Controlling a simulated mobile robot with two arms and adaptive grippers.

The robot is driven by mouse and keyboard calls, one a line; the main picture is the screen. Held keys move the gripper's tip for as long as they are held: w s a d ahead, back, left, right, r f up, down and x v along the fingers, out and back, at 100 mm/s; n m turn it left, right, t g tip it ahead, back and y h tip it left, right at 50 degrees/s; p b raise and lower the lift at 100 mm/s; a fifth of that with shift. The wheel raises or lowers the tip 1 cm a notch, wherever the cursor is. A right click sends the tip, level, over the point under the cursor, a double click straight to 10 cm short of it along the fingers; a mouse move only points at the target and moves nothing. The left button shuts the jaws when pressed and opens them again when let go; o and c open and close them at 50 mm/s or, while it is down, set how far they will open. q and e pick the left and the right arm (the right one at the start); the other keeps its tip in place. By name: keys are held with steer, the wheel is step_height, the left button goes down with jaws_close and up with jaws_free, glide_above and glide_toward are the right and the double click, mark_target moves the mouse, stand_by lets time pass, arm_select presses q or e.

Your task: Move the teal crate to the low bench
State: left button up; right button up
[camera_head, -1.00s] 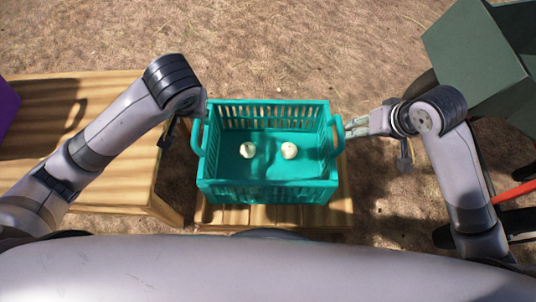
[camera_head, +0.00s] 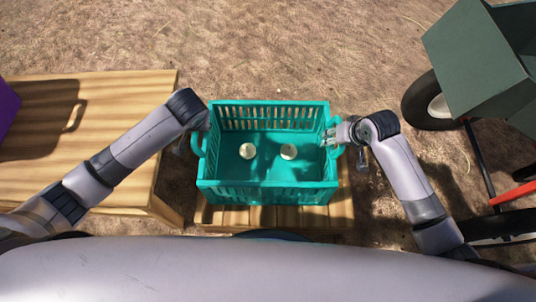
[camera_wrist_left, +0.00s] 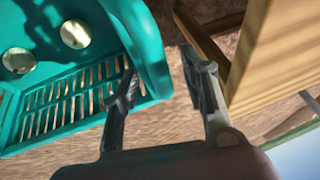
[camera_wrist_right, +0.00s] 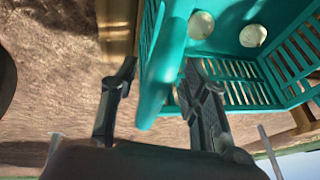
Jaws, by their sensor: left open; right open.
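The teal crate (camera_head: 266,193) stands upright on a slatted wooden bench (camera_head: 275,217) in the middle of the head view. Two pale round onions (camera_head: 247,151) lie on its floor. My left gripper (camera_wrist_left: 161,66) is open at the crate's left handle (camera_wrist_left: 148,52), with a finger on each side of it. In the head view the left wrist mostly hides that gripper. My right gripper (camera_head: 335,140) is open at the crate's right handle. In the right wrist view the fingers (camera_wrist_right: 158,68) lie on both sides of the teal handle bar (camera_wrist_right: 163,80).
A wooden table (camera_head: 120,100) stands at the left, close to the crate, with a purple object (camera_head: 7,105) at its far left edge. A dark green cart body (camera_head: 475,60) with a black wheel (camera_head: 428,105) stands at the right. Bare dry ground lies beyond the crate.

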arm_select(q)
steer(key=shift+x, duration=0.8)
arm_select(e)
steer(key=shift+x, duration=0.8)
arm_select(q)
jaws_close()
arm_select(e)
jaws_close()
arm_select(q)
steer(key=shift+r, duration=0.1)
arm_select(e)
steer(key=shift+r, duration=0.1)
